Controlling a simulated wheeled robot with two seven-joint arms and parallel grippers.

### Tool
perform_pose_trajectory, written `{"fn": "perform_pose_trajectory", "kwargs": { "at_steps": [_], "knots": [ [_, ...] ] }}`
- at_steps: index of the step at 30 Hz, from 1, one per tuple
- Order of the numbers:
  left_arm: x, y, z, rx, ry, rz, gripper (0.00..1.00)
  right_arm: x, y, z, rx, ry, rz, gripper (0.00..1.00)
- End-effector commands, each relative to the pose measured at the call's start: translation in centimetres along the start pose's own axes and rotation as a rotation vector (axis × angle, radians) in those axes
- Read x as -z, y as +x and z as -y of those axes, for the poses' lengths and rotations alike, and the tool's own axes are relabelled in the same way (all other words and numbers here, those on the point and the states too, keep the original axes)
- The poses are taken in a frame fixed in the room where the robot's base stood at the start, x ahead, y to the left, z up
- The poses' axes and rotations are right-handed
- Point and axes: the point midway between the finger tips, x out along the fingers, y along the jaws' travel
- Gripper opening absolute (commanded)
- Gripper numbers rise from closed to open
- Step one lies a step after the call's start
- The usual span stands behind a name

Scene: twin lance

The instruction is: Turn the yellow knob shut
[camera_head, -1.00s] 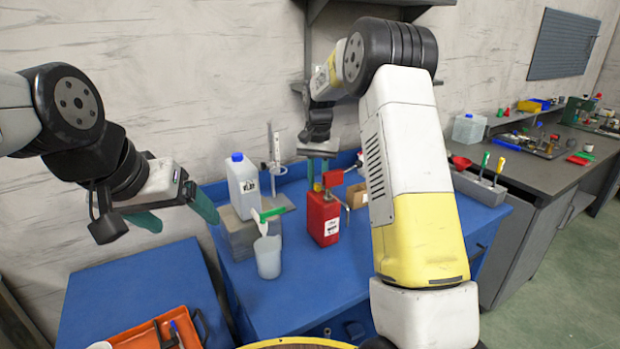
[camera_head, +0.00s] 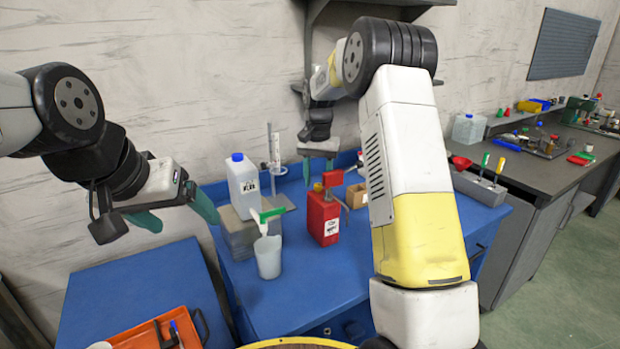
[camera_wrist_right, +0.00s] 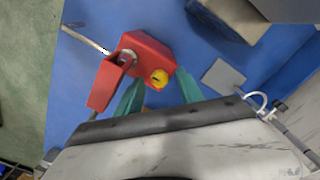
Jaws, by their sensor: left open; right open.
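The yellow knob (camera_wrist_right: 159,79) sits on top of the red can (camera_wrist_right: 150,52), seen from above in the right wrist view. In the head view my right gripper (camera_head: 318,172) hangs just above and behind the can. My left gripper (camera_head: 178,212) is open and empty, left of the white jug.
A white jug (camera_head: 243,184) with a blue cap stands on a grey block (camera_head: 232,236). A translucent beaker (camera_head: 268,258) with a green-handled tool stands in front. A grey stand (camera_head: 275,160) is behind. An orange tray (camera_head: 145,333) lies at the lower left.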

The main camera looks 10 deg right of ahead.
Motion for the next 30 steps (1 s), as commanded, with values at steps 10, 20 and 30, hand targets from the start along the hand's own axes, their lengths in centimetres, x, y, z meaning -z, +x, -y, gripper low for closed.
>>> {"fn": "perform_pose_trajectory", "kwargs": {
  "at_steps": [10,20,30],
  "knots": [
    [0.0,0.0,0.0,0.000,0.000,0.000,0.81,0.1,-5.3,0.1,0.003,0.000,-0.004,0.45],
    [0.0,0.0,0.0,0.000,0.000,0.000,0.81,0.0,-7.7,0.1,0.001,-0.001,0.000,0.45],
    [0.0,0.0,0.0,0.000,0.000,0.000,0.81,-0.6,-8.5,-0.4,0.014,-0.009,-0.011,0.45]
  ]
}}
